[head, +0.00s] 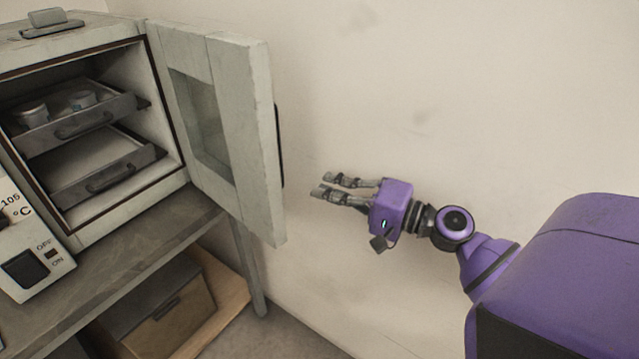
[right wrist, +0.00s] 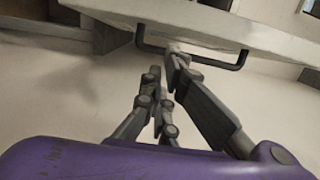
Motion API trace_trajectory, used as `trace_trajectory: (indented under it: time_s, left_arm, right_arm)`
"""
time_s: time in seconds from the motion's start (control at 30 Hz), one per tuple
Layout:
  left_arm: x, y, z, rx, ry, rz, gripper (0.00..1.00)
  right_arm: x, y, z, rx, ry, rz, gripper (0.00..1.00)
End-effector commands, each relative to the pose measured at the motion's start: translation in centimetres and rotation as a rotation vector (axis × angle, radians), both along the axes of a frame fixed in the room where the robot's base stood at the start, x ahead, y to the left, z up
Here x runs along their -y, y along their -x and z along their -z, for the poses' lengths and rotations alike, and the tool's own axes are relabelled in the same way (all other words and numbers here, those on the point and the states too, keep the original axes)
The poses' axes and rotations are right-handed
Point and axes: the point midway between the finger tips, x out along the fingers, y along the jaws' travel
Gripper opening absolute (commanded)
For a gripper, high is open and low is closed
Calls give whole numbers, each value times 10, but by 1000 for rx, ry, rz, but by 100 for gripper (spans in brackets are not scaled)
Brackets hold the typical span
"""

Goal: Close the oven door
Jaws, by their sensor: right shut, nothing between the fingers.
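The oven (head: 95,130) stands at the left in the head view with its door (head: 222,125) swung wide open to the right. The door is pale grey with a small window, and a dark handle (head: 279,145) shows at its outer edge. In the right wrist view the door (right wrist: 215,22) crosses the top, with the black handle (right wrist: 192,58) below it. My right gripper (head: 320,186) is shut and empty, to the right of the door and apart from it in the head view. In the wrist view its fingertips (right wrist: 163,60) overlap the handle; contact is not clear. My left gripper is out of view.
Inside the oven are two pull-out trays (head: 85,120), the upper one holding small containers. A bare wall (head: 420,90) lies behind my right arm.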

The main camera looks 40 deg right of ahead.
Motion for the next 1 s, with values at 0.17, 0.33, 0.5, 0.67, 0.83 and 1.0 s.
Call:
trace_trajectory:
  time_s: [0.17,0.33,0.5,0.67,0.83,1.0]
  left_arm:
    - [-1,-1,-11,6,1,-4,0]
    - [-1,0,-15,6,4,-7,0]
    - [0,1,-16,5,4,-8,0]
    - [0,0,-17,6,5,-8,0]
    - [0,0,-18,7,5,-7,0]
    - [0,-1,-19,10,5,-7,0]
  right_arm:
    - [-15,-31,-5,5,2,-2,0]
    - [-28,-57,-4,4,4,-2,0]
    - [-35,-71,-2,3,3,0,0]
    - [-37,-75,0,0,4,0,0]
    - [-37,-75,0,0,4,0,0]
    - [-38,-74,0,0,3,0,0]
